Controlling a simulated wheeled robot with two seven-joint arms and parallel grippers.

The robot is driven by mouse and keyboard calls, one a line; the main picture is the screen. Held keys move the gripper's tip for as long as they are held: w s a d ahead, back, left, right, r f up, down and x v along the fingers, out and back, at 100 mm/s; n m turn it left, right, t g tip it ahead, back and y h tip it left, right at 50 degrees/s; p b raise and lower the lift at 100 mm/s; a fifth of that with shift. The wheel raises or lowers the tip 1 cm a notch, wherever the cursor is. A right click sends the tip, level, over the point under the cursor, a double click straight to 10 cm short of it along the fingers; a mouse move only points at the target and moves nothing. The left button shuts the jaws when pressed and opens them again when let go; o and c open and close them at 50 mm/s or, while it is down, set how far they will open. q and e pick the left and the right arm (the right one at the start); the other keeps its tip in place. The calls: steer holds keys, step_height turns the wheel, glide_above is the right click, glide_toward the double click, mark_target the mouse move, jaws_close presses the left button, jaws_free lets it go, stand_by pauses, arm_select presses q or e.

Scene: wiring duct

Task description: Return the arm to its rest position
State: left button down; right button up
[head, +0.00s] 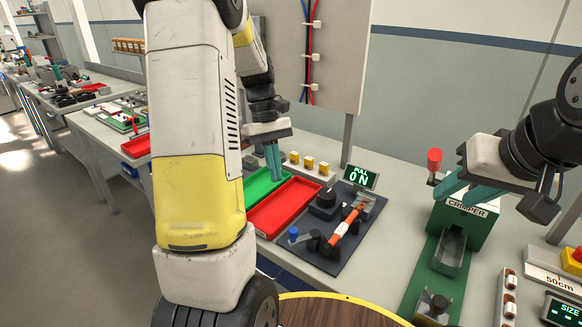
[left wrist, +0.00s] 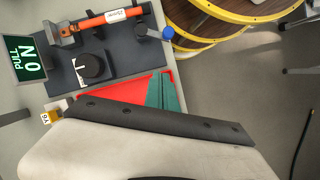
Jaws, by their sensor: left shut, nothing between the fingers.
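My left gripper (head: 273,175) hangs over the green tray (head: 262,186) in the head view, its teal fingers together and empty. In the left wrist view its fingers (left wrist: 165,93) show in front of the red tray (left wrist: 135,90). My left arm's large white and yellow link crosses the left-centre of the head view. My right gripper (head: 450,198) is at the right, in front of the green crimper (head: 465,224). Its two teal fingers look apart, with nothing seen between them.
A board with cables (head: 340,60) stands behind. A round wooden top (head: 335,312) is at the front. Grey table shows between fixture and crimper.

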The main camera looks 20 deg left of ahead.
arm_select(q)
steer(key=s+d+r+m+t, duration=0.4)
steer(key=s+r, duration=0.2)
steer(key=s, duration=0.1)
steer(key=s+d+r+m+t, duration=0.4)
steer(key=s+r+m+t, duration=0.1)
steer(key=s, duration=0.3)
steer(key=shift+r+y, duration=0.35)
steer(key=shift+y, duration=0.05)
